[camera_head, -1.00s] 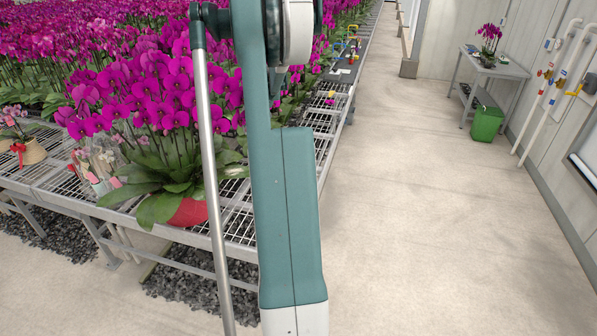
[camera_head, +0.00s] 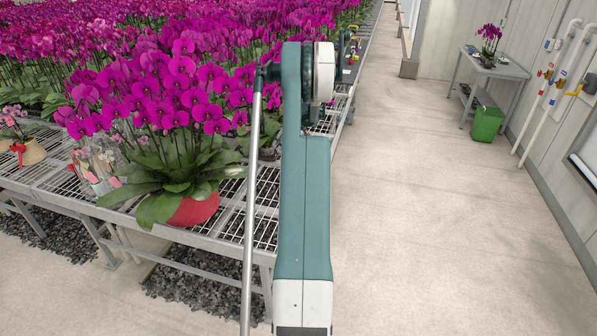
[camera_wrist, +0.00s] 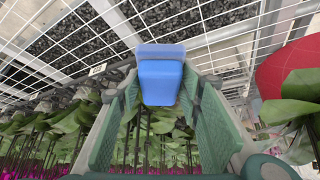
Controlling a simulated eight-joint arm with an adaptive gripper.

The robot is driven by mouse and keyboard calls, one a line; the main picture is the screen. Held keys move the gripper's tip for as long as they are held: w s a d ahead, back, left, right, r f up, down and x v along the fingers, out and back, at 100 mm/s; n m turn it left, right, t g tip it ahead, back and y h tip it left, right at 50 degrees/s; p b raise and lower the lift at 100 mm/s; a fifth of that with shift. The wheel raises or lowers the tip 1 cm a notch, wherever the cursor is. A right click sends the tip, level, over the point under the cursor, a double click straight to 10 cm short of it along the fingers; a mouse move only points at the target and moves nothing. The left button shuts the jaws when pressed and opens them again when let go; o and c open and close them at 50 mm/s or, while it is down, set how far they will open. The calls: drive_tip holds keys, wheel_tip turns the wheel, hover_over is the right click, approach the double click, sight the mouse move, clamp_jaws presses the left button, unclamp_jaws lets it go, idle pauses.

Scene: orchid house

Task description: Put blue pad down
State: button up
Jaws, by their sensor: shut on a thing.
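The blue pad (camera_wrist: 160,72) is a small light-blue block in the wrist view. It sits between the fingertips of my gripper (camera_wrist: 159,92), which is shut on it. Open wire mesh of the bench (camera_wrist: 215,20) lies beyond the pad in that view; I cannot tell how far the pad is above it. In the head view my own arm hides the gripper and the pad.
A large magenta orchid in a red pot (camera_head: 192,210) stands at the bench's near edge; the pot also shows in the wrist view (camera_wrist: 287,75). Dense orchids fill the bench behind. A grey side table (camera_head: 497,69) and green bin (camera_head: 486,124) stand right. The aisle floor is clear.

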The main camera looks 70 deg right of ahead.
drive_tip(key=s+d+f+n+y, duration=0.3)
drive_tip(key=s+d+f+n, duration=0.2)
drive_tip(key=s+d, duration=0.1)
drive_tip(key=shift+s+d+t, duration=0.35)
drive_tip(key=shift+t, duration=0.05)
drive_tip(key=shift+f, duration=0.1)
drive_tip(key=shift+f+b, duration=0.35)
drive_tip(key=shift+f, duration=2.7)
drive_tip(key=shift+f, duration=0.1)
drive_tip(key=shift+f, duration=1.8)
